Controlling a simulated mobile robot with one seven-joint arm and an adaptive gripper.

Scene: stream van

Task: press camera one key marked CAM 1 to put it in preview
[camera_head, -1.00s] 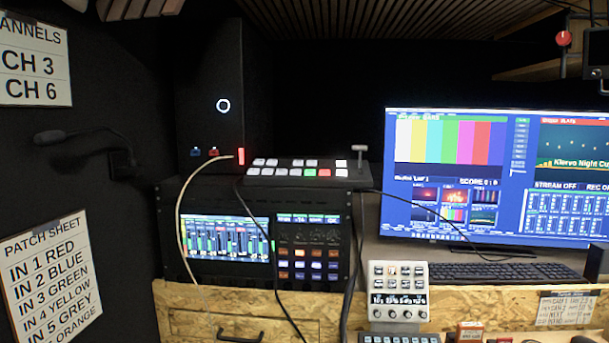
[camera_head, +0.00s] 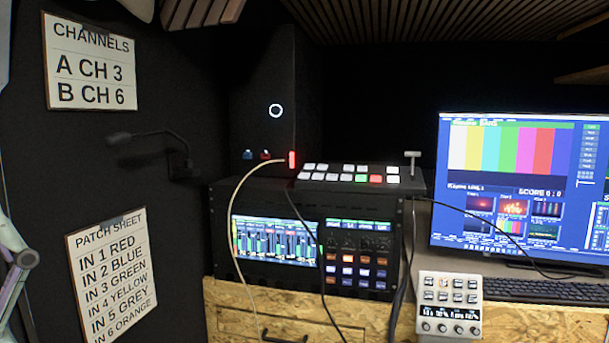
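A black switcher panel (camera_head: 403,183) with a T-bar lever lies on top of the rack unit in the camera_head view. It carries two rows of small keys (camera_head: 348,174), mostly white, with one lit green (camera_head: 361,178) and one lit red (camera_head: 376,179). The key markings are too small to read, so I cannot tell which is CAM 1. The monitor (camera_head: 520,185) shows colour bars in its upper left pane; its right side is cut off. My gripper is not in view. Part of my arm (camera_head: 15,265) shows at the left edge.
A rack unit (camera_head: 218,235) with a mixer screen stands under the panel. Cables hang in front of it. A white key box (camera_head: 450,304) and a keyboard (camera_head: 535,291) are at the lower right. A patch sheet (camera_head: 112,275) and a channels sign (camera_head: 90,62) hang at left.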

